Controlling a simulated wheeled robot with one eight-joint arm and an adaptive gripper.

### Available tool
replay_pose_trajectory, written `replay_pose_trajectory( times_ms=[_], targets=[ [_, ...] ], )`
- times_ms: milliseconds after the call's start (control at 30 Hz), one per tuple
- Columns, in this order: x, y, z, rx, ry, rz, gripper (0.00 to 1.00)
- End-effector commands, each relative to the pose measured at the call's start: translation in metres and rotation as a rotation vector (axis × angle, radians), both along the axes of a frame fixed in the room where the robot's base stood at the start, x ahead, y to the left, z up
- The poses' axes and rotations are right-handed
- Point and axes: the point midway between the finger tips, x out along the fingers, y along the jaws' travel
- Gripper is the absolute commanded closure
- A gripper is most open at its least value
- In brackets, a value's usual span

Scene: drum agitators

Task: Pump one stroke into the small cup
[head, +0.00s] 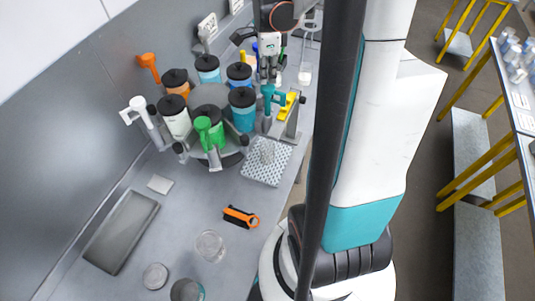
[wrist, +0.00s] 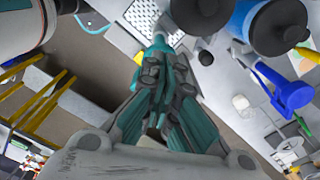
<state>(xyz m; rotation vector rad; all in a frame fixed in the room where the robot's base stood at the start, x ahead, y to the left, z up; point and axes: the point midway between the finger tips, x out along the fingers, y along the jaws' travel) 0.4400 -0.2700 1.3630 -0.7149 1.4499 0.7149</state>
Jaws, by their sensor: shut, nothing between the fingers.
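A small clear cup (head: 267,152) stands on a white perforated tray (head: 262,172) in front of a round cluster of drums. The teal drum (head: 243,115) has a black lid, and its teal pump head (head: 271,94) overhangs the bench near the tray. My gripper (head: 269,78) is above and behind this pump head. In the wrist view my gripper (wrist: 160,75) has its fingers together and empty. The teal pump head (wrist: 155,48) shows just beyond the fingertips; whether they touch is unclear. The perforated tray (wrist: 158,15) is partly visible there.
A green pump (head: 207,130), a white pump (head: 138,110) and an orange pump (head: 149,65) surround the cluster. A blue pump (wrist: 290,92) is right of my fingers. A clear beaker (head: 210,245), an orange-black tool (head: 240,216) and a dark tray (head: 120,230) lie on the front bench.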

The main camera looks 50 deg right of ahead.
Motion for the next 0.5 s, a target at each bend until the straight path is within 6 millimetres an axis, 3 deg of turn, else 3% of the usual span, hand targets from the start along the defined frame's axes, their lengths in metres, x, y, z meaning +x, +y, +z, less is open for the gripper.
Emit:
replay_pose_trajectory(
  times_ms=[500],
  targets=[
    [0.000, 0.000, -0.020, 0.000, 0.000, 0.000, 1.00]
  ],
)
